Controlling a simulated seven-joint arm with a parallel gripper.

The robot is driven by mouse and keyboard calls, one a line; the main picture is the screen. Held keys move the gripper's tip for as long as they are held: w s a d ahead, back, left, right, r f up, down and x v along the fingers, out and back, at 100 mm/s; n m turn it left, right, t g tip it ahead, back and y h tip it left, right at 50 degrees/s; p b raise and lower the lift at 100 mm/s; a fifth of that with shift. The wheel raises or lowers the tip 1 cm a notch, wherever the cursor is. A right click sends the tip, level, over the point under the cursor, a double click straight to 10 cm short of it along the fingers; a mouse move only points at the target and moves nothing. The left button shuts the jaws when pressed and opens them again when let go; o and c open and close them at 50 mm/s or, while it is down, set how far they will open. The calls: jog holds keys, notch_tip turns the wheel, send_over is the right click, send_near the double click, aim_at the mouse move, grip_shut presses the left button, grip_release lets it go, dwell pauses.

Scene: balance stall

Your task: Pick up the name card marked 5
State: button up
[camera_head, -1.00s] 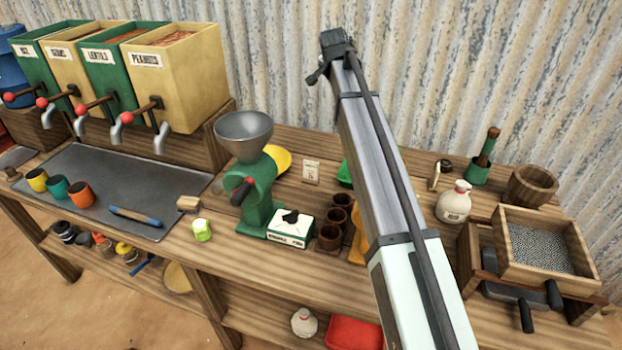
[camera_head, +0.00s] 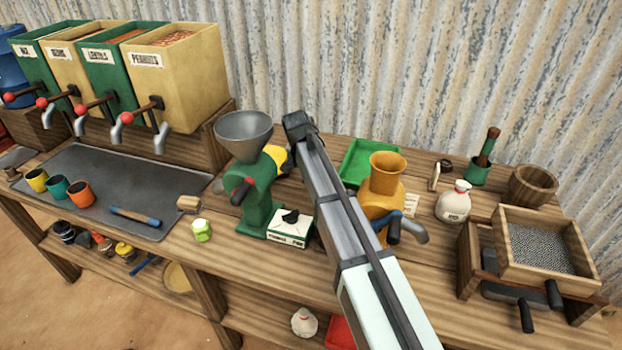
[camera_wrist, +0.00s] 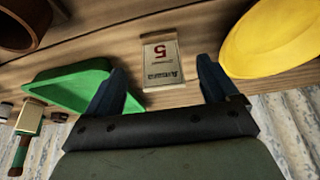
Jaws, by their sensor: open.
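The name card marked 5 (camera_wrist: 162,61) is a small pale card with a red 5, upside down in the wrist view. It is on the wooden table, between a green tray and a yellow plate. My gripper (camera_wrist: 160,82) is open, its two dark fingers on either side of the card's near end in that view, with nothing held. I cannot tell how far the fingers are above or behind the card. In the head view my arm hides the card, and the gripper's fingers cannot be made out there.
The green tray (camera_head: 357,163) and yellow plate (camera_wrist: 272,40) flank the card. A green grinder (camera_head: 260,195) and a white box (camera_head: 289,229) stand left of my arm, an orange grinder (camera_head: 384,195) to the right. The corrugated wall (camera_head: 420,70) is close behind.

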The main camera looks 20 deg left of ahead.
jog(key=shift+w+x, duration=0.2)
jog(key=shift+x, duration=1.5)
jog(key=shift+w+x, duration=0.2)
jog(key=shift+x, duration=1.5)
jog(key=shift+r, duration=0.15)
jog(key=shift+c, duration=0.5)
jog(key=c, duration=1)
jog(key=shift+r, duration=0.15)
